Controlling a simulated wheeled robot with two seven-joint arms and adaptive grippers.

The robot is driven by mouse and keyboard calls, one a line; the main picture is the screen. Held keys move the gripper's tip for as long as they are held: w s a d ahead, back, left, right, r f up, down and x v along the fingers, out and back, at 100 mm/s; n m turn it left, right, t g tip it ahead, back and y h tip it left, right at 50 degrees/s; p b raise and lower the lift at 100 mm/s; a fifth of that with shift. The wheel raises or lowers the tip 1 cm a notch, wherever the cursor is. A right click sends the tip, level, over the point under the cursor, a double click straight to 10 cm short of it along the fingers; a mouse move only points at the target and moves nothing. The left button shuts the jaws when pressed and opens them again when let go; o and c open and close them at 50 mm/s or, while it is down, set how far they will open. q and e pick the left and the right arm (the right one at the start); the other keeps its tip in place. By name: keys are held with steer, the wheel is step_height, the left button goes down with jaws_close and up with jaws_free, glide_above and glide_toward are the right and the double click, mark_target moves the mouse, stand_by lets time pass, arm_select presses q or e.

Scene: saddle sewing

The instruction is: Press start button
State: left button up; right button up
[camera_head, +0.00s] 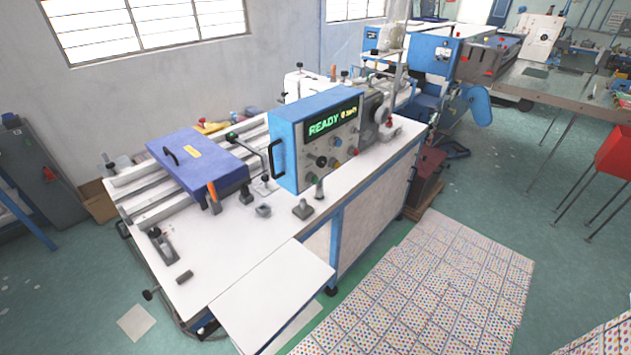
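A blue control box (284,131) stands on the white-topped sewing machine (235,259), near the middle of the view. Its dark display (333,117) reads "READY" in green, with smaller yellow marks beside it. Below the display the grey panel has several knobs and buttons. A green button (311,177) sits at the panel's lower left, and a red button (351,151) at its right. Their labels are too small to read, so I cannot tell which is marked start. Neither of my grippers is in view.
A blue lidded cover (197,161) lies left of the control box. A white side shelf (272,298) juts out at the machine's front. Patterned sheets (431,291) cover the floor at the front right. Green floor (544,148) is open between the machine and the table on the right.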

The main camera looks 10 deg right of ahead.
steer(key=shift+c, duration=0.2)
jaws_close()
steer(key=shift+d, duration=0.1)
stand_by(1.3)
